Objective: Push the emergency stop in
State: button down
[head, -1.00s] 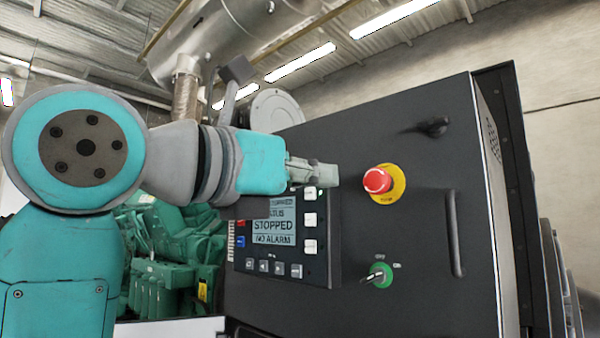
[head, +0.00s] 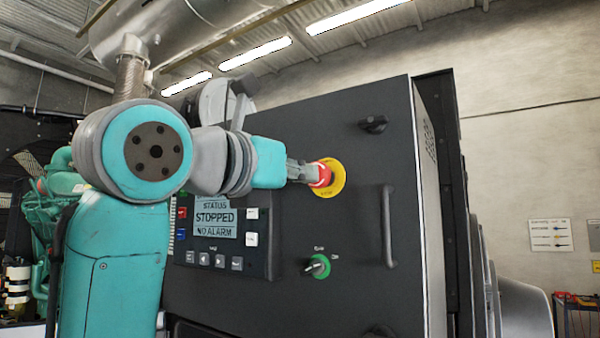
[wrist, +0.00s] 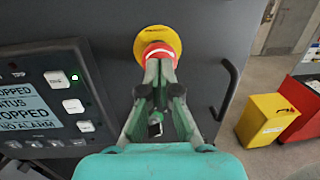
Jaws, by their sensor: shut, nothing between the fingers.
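The emergency stop is a red mushroom button (head: 321,174) on a round yellow plate (head: 337,181), on the dark front panel of the control cabinet. In the wrist view the red button (wrist: 158,51) sits straight in front of my fingertips, below the yellow plate's upper edge (wrist: 158,36). My gripper (head: 310,173) is shut with nothing between its fingers. Its tips (wrist: 160,67) are at the button's face and appear to touch it, covering part of the red. I cannot tell how far in the button is.
Left of the button is a control screen (head: 212,216) reading STOPPED, NO ALARM. Below is a green key switch (head: 317,266). A vertical door handle (head: 388,226) is to the right and a black latch (head: 373,124) above. A yellow box (wrist: 267,119) stands beyond the cabinet.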

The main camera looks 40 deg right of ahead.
jog(key=shift+x, duration=0.75)
jog(key=shift+w+r, duration=0.1)
jog(key=v, duration=1.4)
jog(key=shift+a+f, duration=0.15)
jog(key=shift+f, duration=0.05)
